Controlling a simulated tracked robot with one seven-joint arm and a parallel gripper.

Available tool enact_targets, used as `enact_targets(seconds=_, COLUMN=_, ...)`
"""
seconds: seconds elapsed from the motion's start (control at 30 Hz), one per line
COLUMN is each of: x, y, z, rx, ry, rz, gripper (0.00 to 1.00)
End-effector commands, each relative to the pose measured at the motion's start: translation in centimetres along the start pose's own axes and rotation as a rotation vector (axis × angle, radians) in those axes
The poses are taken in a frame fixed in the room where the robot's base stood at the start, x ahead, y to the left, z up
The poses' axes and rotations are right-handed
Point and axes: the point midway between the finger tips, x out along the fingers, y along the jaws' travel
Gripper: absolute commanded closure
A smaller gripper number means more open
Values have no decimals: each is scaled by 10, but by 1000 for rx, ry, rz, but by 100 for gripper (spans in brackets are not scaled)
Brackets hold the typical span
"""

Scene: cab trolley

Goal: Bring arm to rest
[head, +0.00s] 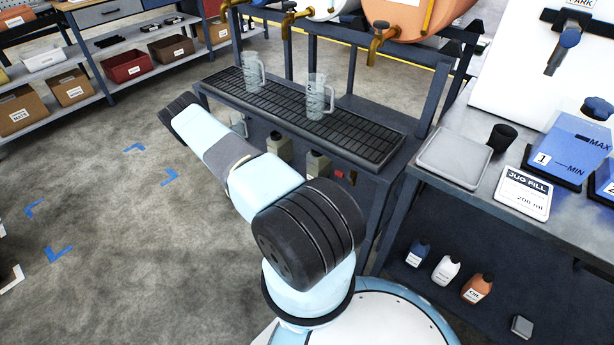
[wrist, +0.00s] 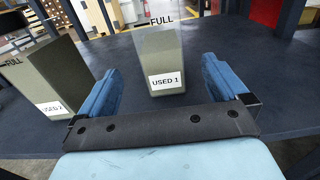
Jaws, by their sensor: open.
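My gripper (wrist: 162,88) shows in the wrist view with its two blue fingers wide apart and nothing between them touching. A grey-green container labelled USED 1 (wrist: 162,55) stands ahead between the fingers, on a dark lower shelf (wrist: 215,130). A second one labelled USED 2 (wrist: 45,78) stands to the left, beyond the left finger. In the head view my arm reaches forward and left from my base, and its far end is at the rack's left side. The gripper's fingers are hidden there.
A rack with a black drip grate (head: 290,115) holds two clear jugs (head: 252,72) (head: 318,98), under brass taps. A bench at right carries a grey scale plate (head: 455,158), a black cup (head: 502,138) and a JUG FILL card (head: 523,193). Open floor (head: 110,250) lies at left.

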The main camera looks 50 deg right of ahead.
Motion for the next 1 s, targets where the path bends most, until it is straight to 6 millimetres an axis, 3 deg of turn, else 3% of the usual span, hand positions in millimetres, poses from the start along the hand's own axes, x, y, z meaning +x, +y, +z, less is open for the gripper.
enact_targets(seconds=0.73, x=-5, y=2, z=3, rx=11, ry=1, rz=-7, gripper=0)
enact_targets(seconds=0.87, x=-13, y=13, z=18, rx=78, ry=8, rz=-51, gripper=0)
enact_targets(seconds=1.0, x=-29, y=31, z=48, rx=213, ry=29, rz=-142, gripper=0)
